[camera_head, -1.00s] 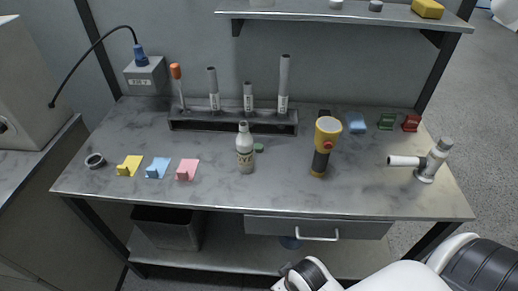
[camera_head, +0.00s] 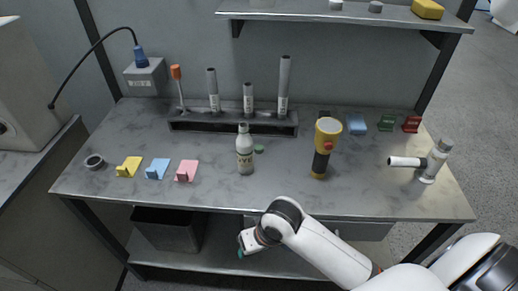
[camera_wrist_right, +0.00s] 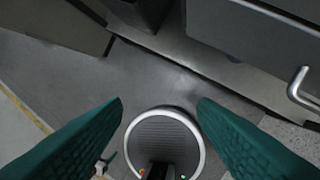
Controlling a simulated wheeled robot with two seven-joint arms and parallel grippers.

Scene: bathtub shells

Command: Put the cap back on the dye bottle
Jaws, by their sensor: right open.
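The dye bottle (camera_head: 245,155) is a pale bottle with a label, upright in the middle of the table. My right gripper (camera_head: 241,248) is below and in front of the table's front edge, well short of the bottle. In the right wrist view its teal fingers (camera_wrist_right: 160,112) are spread apart with nothing between them. The bottle and cap do not show in that view. My left gripper is not in view.
A yellow and black flashlight (camera_head: 322,148) stands right of the bottle. A rack (camera_head: 232,125) with tubes stands behind it. A drawer handle (camera_wrist_right: 301,88) is near my right gripper. The tabletop in front of the bottle is clear.

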